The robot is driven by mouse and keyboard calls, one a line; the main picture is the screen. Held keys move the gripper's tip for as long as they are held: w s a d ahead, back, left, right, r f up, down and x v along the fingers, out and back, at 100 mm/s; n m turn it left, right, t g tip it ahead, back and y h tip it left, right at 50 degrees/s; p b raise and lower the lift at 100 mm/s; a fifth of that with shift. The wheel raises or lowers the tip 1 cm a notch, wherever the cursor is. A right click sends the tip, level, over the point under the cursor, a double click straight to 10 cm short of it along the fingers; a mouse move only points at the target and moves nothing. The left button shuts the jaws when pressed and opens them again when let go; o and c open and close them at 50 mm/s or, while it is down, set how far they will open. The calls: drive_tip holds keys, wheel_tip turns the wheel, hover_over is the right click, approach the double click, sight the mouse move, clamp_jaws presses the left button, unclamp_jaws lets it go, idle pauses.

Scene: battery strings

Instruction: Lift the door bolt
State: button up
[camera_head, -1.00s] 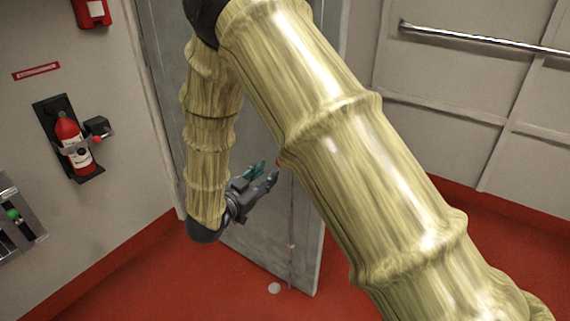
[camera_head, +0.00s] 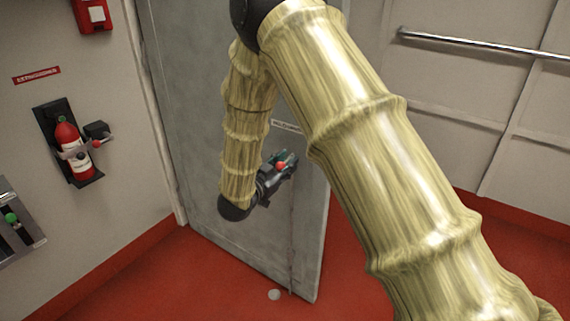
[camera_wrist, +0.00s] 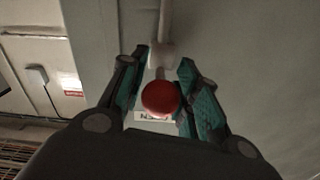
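The door bolt has a red knob (camera_wrist: 160,98) on a pale rod (camera_wrist: 165,35) that runs along the grey door (camera_head: 200,140). In the wrist view the knob sits between my two finger pads, with a small gap seeming to remain on each side. My gripper (camera_head: 284,160) is open around it. The knob also shows in the head view (camera_head: 281,165), among the fingers near the door's free edge. The rod's lower part (camera_head: 292,250) runs down towards the floor. My arm hides part of the door and the upper rod.
A fire extinguisher (camera_head: 72,150) hangs on the left wall, below a red box (camera_head: 92,14). A green-knobbed panel (camera_head: 14,222) is at the lower left. A metal rail (camera_head: 480,44) crosses the right wall.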

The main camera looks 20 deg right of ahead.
clamp_jaws()
drive_tip(key=shift+r, duration=0.1)
idle(0.3)
